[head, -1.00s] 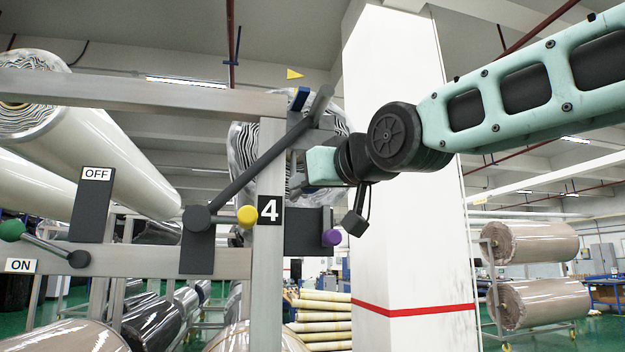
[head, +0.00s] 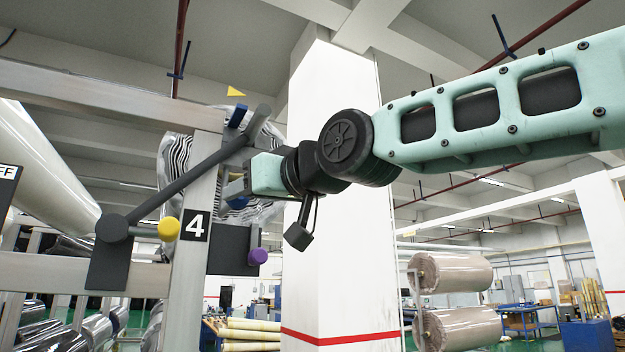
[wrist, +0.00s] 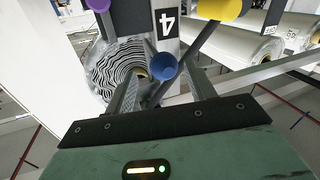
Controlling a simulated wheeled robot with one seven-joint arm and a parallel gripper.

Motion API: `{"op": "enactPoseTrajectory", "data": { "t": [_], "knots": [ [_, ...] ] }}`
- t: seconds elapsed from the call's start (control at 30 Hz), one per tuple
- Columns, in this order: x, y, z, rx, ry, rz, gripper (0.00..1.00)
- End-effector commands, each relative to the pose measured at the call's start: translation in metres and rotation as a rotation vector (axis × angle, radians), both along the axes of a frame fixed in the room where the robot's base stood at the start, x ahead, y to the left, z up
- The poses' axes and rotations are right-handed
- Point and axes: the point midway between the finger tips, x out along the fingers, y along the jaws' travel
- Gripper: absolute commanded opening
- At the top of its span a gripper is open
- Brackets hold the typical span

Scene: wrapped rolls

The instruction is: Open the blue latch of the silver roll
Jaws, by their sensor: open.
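The silver roll (head: 172,165) has a striped end in shiny wrap and hangs behind the metal post marked 4. In the wrist view its end (wrist: 112,72) is left of centre. The blue latch knob (wrist: 163,66) is round and lies between my finger tips in the wrist view. In the head view a blue piece (head: 238,116) shows at the top of the post, beside a slanted dark bar. My gripper (head: 236,188) is open beside the post; its fingers (wrist: 163,82) stand on either side of the knob in the wrist view. Contact cannot be told.
A yellow knob (head: 168,228) and a purple knob (head: 258,256) are on the frame near the number 4 plate (head: 195,226). The dark lever (head: 190,172) slants across the post. A white pillar (head: 335,200) stands behind my arm. Brown rolls (head: 450,275) are at right.

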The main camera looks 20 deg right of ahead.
Motion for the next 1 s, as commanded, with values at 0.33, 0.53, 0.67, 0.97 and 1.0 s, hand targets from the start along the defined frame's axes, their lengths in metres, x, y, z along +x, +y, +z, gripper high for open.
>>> {"op": "enactPoseTrajectory", "data": {
  "t": [0.33, 0.53, 0.67, 0.97, 1.0],
  "knots": [
    [-0.048, -0.023, -0.007, 0.002, -0.005, 0.006, 0.55],
    [-0.06, -0.028, -0.006, 0.001, -0.006, 0.007, 0.55],
    [-0.068, -0.034, -0.007, 0.002, -0.006, 0.003, 0.55],
    [-0.1, -0.051, -0.005, 0.003, -0.005, 0.002, 0.55],
    [-0.104, -0.053, -0.005, 0.003, -0.005, 0.002, 0.55]
  ]
}}
